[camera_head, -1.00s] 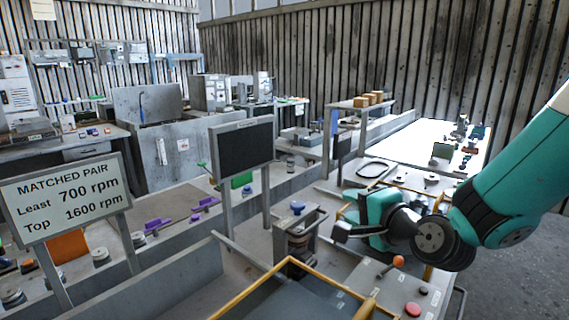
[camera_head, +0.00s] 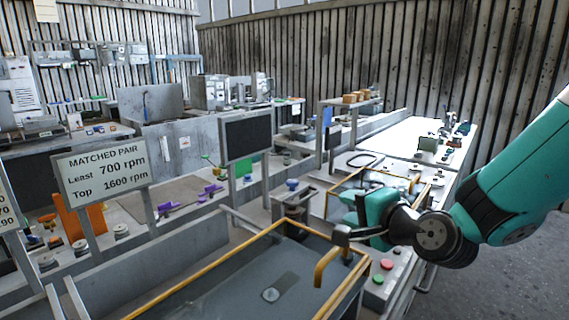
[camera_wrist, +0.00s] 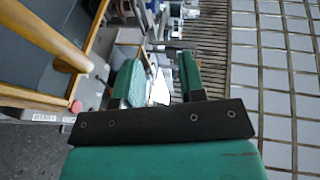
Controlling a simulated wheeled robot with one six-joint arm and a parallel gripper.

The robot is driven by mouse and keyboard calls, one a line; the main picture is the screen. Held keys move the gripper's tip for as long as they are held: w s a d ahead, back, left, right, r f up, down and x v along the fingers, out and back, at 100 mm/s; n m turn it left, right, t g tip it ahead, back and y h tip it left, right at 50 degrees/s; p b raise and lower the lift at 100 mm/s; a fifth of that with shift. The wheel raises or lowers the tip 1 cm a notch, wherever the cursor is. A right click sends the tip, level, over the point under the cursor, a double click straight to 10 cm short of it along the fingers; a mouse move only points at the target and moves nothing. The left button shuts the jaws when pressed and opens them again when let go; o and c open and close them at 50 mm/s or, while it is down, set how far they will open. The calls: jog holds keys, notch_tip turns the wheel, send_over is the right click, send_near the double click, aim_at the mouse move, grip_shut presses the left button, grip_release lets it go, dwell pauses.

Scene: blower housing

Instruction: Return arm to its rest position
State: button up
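My gripper (camera_head: 347,218) hangs at the right of the head view, at the end of my teal arm, above the near bench with the yellow rails. In the wrist view my gripper (camera_wrist: 160,88) shows two green-padded fingers set apart, with nothing between them. The arm is bent and reaches in from the right edge. The fingers appear clear of the bench and its fittings, though the exact gap cannot be told.
A yellow-railed dark tray (camera_head: 235,285) lies in front. A red and green button box (camera_head: 383,272) stands near the gripper. A "MATCHED PAIR" sign (camera_head: 101,178) and a dark screen (camera_head: 246,136) stand on the left. Grey floor (camera_head: 505,280) is open at right.

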jog(key=shift+s+a+n, duration=0.35)
jog(key=shift+n, duration=0.05)
jog(key=s+d+n+g+h, duration=0.25)
jog(key=s+n+g, duration=1.25)
jog(key=s, duration=1.1)
notch_tip(320, 180, down, 8)
jog(key=n+t+b, duration=0.1)
jog(key=n+b, duration=0.1)
jog(key=b, duration=0.6)
jog(key=shift+s+r+t+h, duration=0.15)
jog(key=shift+t+h, duration=0.15)
jog(key=shift+h, duration=0.05)
jog(key=shift+r, duration=0.1)
